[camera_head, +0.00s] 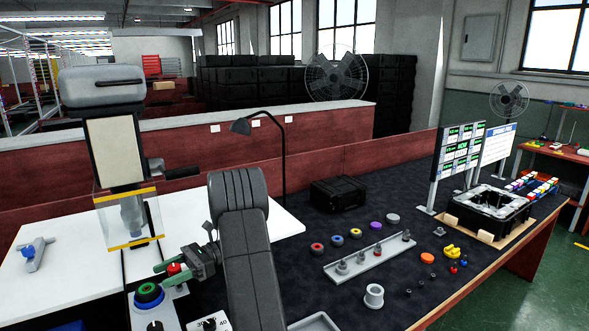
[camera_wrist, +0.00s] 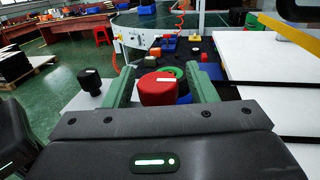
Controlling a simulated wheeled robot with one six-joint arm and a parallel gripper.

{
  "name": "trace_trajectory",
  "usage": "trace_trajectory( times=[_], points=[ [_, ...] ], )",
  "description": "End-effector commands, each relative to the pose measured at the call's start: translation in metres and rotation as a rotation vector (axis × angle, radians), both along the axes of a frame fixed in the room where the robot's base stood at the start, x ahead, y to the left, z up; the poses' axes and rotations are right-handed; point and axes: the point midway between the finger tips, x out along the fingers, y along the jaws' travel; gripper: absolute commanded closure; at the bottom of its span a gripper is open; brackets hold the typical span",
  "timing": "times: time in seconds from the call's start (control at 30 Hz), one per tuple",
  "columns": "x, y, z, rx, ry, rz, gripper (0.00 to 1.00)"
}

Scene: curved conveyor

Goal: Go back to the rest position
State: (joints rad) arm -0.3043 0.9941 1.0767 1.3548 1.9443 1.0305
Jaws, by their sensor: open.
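My gripper (camera_head: 171,272) shows at the lower left of the head view, beside my dark arm, with its green fingers pointing left. It is open. In the wrist view, the two green fingers of my gripper (camera_wrist: 160,76) stand apart on either side of a red knob-like piece (camera_wrist: 157,89). Whether a finger touches the piece cannot be told. A red piece also shows by the fingers in the head view (camera_head: 174,269).
A green round button (camera_head: 148,292) stands close to the fingers. A clear-walled machine (camera_head: 127,215) stands behind on the white table (camera_head: 75,275). On the dark table to the right are a grey rail (camera_head: 368,260), a black case (camera_head: 338,194) and several small parts.

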Motion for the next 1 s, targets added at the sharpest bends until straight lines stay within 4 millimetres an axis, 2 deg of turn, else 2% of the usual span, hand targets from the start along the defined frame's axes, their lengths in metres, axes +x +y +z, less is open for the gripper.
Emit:
trace_trajectory(
  times=[0.47,1.0],
  points=[
    [0.0024,0.0023,-0.0039,0.001,-0.001,-0.22,0.48],
    [0.0088,0.005,-0.0027,-0.001,0.0,-0.614,0.48]
  ],
)
